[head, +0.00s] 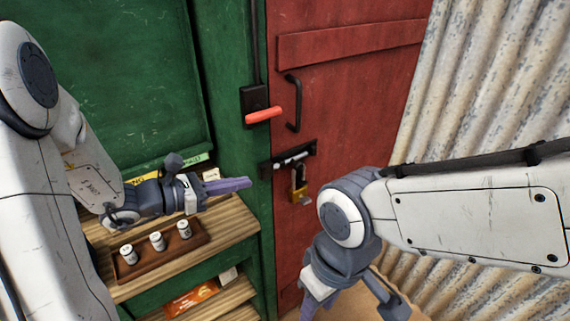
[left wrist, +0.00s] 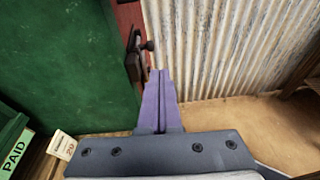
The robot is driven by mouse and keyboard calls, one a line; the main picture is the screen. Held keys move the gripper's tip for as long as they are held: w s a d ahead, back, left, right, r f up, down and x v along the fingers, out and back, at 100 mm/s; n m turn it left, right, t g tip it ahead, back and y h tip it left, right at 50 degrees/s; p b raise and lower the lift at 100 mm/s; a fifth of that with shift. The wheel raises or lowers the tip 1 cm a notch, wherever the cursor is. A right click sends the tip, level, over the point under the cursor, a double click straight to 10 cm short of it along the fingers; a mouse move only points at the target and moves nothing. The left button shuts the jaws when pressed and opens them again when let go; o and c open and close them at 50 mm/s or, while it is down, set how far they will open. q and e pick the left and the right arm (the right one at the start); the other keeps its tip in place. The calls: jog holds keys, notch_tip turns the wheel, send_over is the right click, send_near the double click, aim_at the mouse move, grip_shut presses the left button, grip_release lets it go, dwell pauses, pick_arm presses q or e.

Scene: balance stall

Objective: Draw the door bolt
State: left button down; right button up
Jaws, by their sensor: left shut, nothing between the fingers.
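The red door (head: 340,75) carries a dark bolt (head: 290,158) with a pale bar, at its left edge beside the green frame. A brass padlock (head: 299,190) hangs just below the bolt. My left gripper (head: 248,184) is shut and empty, left of and a little below the bolt, apart from it. In the left wrist view its purple fingers (left wrist: 157,90) are together, pointing toward a dark fitting with a knob (left wrist: 147,46) on the red strip. My right gripper (head: 312,297) points down in front of the door's lower part; its finger opening is unclear.
A red lever (head: 263,116) and a black door handle (head: 293,103) are above the bolt. A wooden shelf (head: 225,222) with a tray (head: 165,256) of small white pots lies below my left forearm. A corrugated wall (head: 480,80) is at right.

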aim_at(295, 167)
pick_arm(q)
jog(key=shift+w+a+n+t, duration=0.4)
jog(key=shift+a, duration=0.15)
jog(key=p+x, duration=0.3)
jog(key=x, duration=1.1)
jog(key=shift+f, duration=0.1)
